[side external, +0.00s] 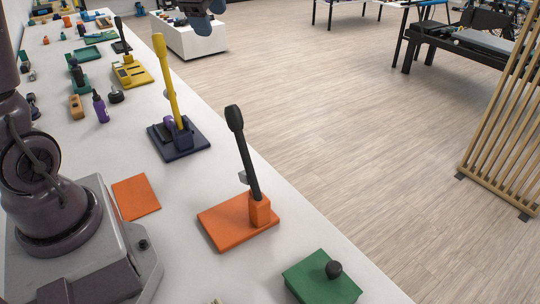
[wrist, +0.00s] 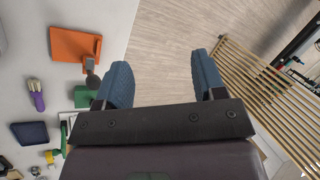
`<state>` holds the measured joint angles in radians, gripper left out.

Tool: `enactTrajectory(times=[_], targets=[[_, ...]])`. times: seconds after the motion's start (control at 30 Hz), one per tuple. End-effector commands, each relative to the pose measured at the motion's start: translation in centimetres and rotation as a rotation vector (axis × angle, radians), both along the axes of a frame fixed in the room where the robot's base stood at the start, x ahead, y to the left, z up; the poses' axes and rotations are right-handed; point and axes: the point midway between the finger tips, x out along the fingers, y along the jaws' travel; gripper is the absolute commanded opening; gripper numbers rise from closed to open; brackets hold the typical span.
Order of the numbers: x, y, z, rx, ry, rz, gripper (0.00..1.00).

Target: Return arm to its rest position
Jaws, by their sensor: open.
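My gripper (wrist: 160,66) is open in the wrist view. Its two blue fingers are wide apart, with nothing between them and only the wood floor showing beyond. In the side view, the gripper (side external: 206,14) shows partly at the top edge, up in the air and touching nothing; the rest of it is cut off by the frame.
A white bench (side external: 118,150) runs along the left. It holds an orange base (side external: 225,226) with a black lever (side external: 245,155), a navy base (side external: 190,147) with a yellow lever (side external: 166,75) and a green block (side external: 318,287). A slatted wooden screen (side external: 505,110) stands right. The floor between is clear.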

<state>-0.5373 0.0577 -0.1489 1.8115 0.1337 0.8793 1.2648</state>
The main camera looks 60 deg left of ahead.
Motion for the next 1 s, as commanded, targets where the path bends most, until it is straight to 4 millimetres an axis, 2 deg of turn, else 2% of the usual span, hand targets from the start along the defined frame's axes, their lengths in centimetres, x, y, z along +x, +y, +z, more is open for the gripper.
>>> enactTrajectory(times=[0.03,0.2,0.3,0.4,0.5,0.6,1.0], targets=[[-1.6,-3.0,1.0,-0.035,-0.043,0.069,0.64],[-7.4,-10.1,1.6,-0.213,-0.167,0.350,0.64],[-11.0,-13.1,1.0,-0.336,-0.219,0.505,0.64],[-13.9,-15.1,-0.1,-0.448,-0.246,0.635,0.64],[-15.8,-16.3,-1.0,-0.529,-0.256,0.728,0.64],[-16.9,-16.9,-1.6,-0.578,-0.257,0.784,0.64],[-17.2,-17.1,-1.9,-0.594,-0.257,0.809,0.64]])
